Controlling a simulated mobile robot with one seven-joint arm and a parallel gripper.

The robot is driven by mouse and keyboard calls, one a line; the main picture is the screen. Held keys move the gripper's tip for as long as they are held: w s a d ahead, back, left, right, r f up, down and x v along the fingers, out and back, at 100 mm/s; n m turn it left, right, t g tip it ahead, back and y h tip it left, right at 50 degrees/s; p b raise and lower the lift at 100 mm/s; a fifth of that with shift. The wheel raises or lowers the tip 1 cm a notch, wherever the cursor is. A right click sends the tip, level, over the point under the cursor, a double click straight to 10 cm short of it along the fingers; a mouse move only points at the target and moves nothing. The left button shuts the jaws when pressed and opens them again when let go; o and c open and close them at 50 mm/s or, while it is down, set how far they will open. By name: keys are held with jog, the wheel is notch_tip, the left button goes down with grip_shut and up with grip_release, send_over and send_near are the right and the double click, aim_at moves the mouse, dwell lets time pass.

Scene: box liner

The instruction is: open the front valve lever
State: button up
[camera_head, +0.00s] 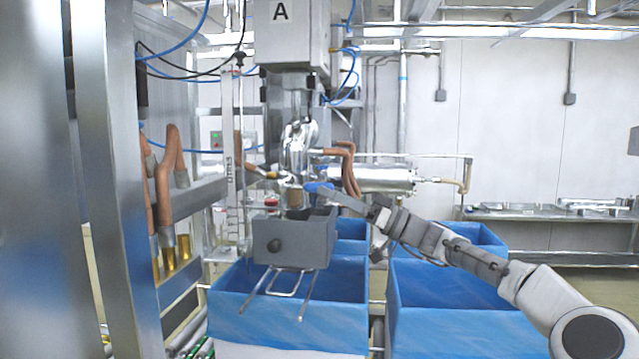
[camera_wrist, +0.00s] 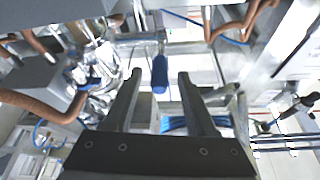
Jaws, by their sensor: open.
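A blue lever handle (camera_wrist: 160,74) shows in the wrist view between the tips of my gripper's two fingers, with a gap on each side. My gripper (camera_wrist: 159,77) is open and its fingers point toward the handle. I cannot tell the depth between them. In the head view a blue handle (camera_head: 318,187) sits at the valve, just left of my gripper (camera_head: 338,196), which reaches in from the right. A second, smaller blue part (camera_wrist: 93,82) shows beside shiny metal fittings in the wrist view. The handle's pivot is not clear.
A grey box (camera_head: 290,243) with a dark knob hangs below the valve. Blue-lined boxes (camera_head: 290,318) stand beneath and to the right (camera_head: 450,312). Copper-coloured pipes (camera_head: 347,165) and a metal cylinder (camera_head: 375,180) are close to the valve. A steel post (camera_head: 110,180) stands at left.

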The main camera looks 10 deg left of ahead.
jog(key=shift+p+x, duration=0.3)
jog(key=shift+x, duration=1.2)
jog(key=shift+c, duration=0.2)
grip_shut()
